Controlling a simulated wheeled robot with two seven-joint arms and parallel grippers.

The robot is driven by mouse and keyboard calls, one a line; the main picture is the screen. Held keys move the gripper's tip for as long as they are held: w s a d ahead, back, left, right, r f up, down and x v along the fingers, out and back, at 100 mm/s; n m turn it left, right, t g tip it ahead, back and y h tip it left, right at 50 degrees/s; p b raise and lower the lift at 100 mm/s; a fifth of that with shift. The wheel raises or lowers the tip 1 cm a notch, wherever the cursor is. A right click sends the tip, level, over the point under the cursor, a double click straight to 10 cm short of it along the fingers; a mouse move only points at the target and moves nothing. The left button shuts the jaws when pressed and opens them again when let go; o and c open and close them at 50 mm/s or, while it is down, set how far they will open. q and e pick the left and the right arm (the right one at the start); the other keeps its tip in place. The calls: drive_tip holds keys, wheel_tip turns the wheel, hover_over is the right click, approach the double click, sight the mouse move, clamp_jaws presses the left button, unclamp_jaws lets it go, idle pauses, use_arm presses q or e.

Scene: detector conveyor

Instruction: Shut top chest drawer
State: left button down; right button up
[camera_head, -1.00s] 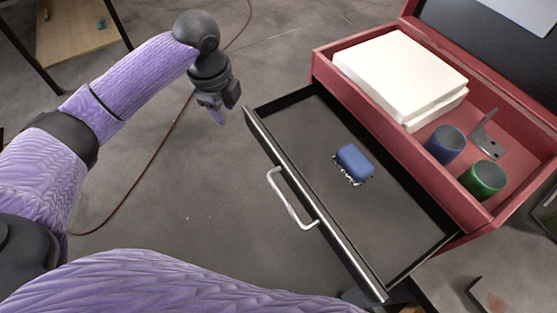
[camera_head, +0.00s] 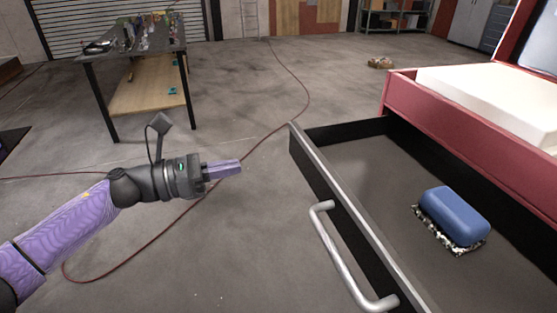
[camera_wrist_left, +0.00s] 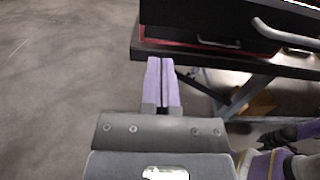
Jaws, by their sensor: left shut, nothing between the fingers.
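The top chest drawer (camera_head: 352,223) is pulled out from the red chest (camera_head: 425,107) at the right of the head view. Its silver bar handle (camera_head: 343,262) is on its front face. A blue brush-like block (camera_head: 455,214) with a speckled underside lies in the drawer. My left gripper (camera_head: 239,167) is shut and empty, to the left of the drawer front and apart from it. In the left wrist view its two purple fingers (camera_wrist_left: 161,62) are together, with the handle (camera_wrist_left: 285,36) at the upper right. My right gripper is not clearly in view.
The chest's upper tray holds a white block (camera_head: 480,95). A workbench (camera_head: 150,50) with small items stands at the back left. A dark red cable (camera_head: 290,75) runs over the floor. The floor left of the drawer is open.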

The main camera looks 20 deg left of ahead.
sight(295, 155)
use_arm(q)
drive_tip(key=p+x, duration=0.1)
drive_tip(key=x, duration=0.8)
drive_tip(key=shift+d+r, duration=0.1)
drive_tip(key=shift+w+d, duration=0.2)
use_arm(e)
drive_tip(key=shift+r, duration=0.65)
